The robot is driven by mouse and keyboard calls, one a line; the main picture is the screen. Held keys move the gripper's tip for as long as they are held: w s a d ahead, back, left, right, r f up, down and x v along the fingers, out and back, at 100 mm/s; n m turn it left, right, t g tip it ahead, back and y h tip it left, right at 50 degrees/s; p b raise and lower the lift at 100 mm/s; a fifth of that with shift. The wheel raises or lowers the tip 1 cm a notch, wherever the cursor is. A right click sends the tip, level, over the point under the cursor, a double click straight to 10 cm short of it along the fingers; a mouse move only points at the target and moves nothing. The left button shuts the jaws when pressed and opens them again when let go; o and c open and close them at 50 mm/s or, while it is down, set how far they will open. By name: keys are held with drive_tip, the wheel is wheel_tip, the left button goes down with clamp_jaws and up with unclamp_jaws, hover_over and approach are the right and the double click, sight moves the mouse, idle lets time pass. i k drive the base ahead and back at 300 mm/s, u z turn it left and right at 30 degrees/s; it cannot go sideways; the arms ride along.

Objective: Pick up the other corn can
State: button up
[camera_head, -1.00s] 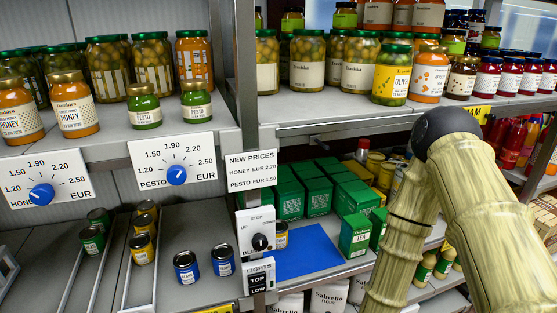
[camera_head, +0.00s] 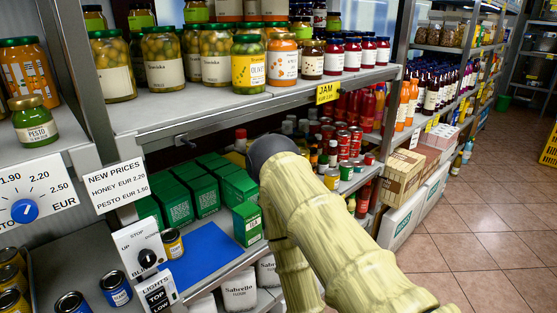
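A small can with a yellow label (camera_head: 172,242) stands behind the blind switch panel, at the left edge of the blue mat (camera_head: 205,262). Its print is too small to read, so I cannot confirm that it is corn. More yellow-labelled cans (camera_head: 12,301) stand in a row at the lower left edge, partly cut off. My arm crosses the middle of the view in front of the shelves. My gripper is out of view, so what it holds cannot be seen.
Two blue-labelled cans (camera_head: 115,288) stand at the lower left. The switch panel (camera_head: 140,249) rises beside the mat. Green boxes (camera_head: 203,196) stand behind the mat. Jars fill the upper shelf (camera_head: 185,112).

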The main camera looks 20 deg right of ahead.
sight(332, 176)
drive_tip(key=z, duration=0.05)
drive_tip(key=k, duration=0.6)
drive_tip(key=z, duration=0.45)
drive_tip(key=i, duration=1)
drive_tip(key=z, duration=0.65)
